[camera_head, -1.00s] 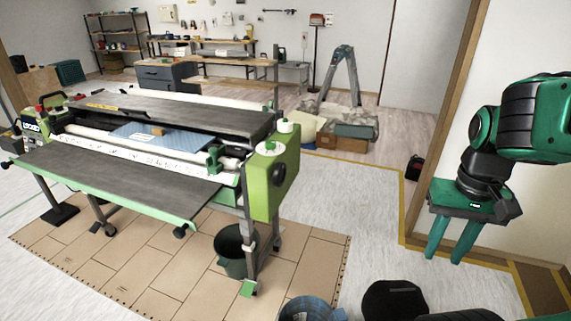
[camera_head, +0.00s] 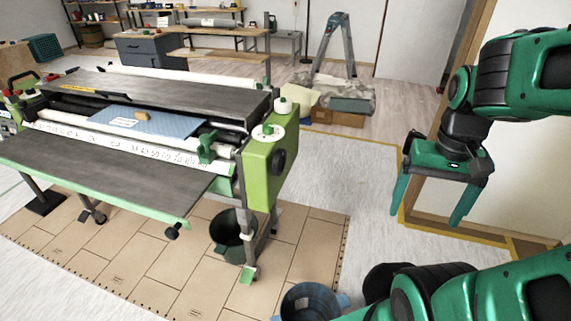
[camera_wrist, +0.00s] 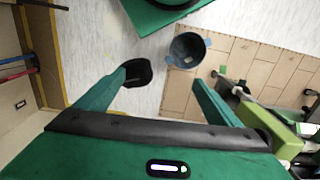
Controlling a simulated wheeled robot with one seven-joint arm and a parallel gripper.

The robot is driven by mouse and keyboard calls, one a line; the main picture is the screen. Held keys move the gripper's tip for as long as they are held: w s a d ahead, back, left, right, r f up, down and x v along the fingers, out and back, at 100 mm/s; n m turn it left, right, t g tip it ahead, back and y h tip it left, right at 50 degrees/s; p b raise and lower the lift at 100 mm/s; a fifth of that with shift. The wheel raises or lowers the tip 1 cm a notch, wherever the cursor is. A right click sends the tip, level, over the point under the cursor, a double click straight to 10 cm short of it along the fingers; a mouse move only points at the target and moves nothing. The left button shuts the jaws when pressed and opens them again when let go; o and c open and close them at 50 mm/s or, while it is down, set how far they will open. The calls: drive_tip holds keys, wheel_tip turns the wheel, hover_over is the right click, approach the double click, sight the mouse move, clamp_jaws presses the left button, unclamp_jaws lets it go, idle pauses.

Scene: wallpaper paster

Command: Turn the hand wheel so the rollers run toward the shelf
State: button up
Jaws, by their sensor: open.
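The pasting machine (camera_head: 262,188) stands left of centre, with a lime-green end housing facing my side. A round black knob (camera_head: 278,162) sits on the housing's outer side, and a white disc with a green grip (camera_head: 268,133) lies on top. I cannot tell which is the hand wheel. A long white roller (camera_head: 100,142) runs along the machine behind a dark front board (camera_head: 90,175). My gripper (camera_head: 427,217) is open and empty, well to the right of the housing, its fingers pointing down. The wrist view shows its spread fingers (camera_wrist: 160,80) and part of the machine (camera_wrist: 270,130) at right.
A dark bucket (camera_head: 234,232) stands under the machine's near end, and a blue bucket (camera_head: 308,302) stands at the front. A stepladder (camera_head: 330,50) and boxes (camera_head: 345,115) are behind. A wooden post and wall (camera_head: 520,190) are close at right. Floor between housing and gripper is clear.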

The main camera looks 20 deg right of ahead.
sight(283, 163)
drive_tip(key=w+a+f+m+y, duration=0.4)
drive_tip(key=w+f+m, duration=0.35)
drive_tip(key=f, duration=0.45)
drive_tip(key=w+a+f+m+y, duration=0.4)
drive_tip(key=w+f+m, duration=0.35)
drive_tip(key=f, duration=0.45)
drive_tip(key=w+a+r+m+t+y, duration=0.3)
drive_tip(key=w+a+m+t+y, duration=0.15)
drive_tip(key=w+m, duration=0.35)
drive_tip(key=w+d+r+m+t+y, duration=0.2)
drive_tip(key=w+d+r+m+t, duration=0.2)
drive_tip(key=w+r+m+t, duration=0.45)
drive_tip(key=w+a, duration=0.2)
drive_tip(key=a, duration=0.1)
drive_tip(key=w+a+n+g, duration=0.1)
drive_tip(key=w+a, duration=0.1)
drive_tip(key=w+a+f+n+g, duration=0.1)
drive_tip(key=w+a, duration=0.2)
drive_tip(key=shift+a, duration=0.3)
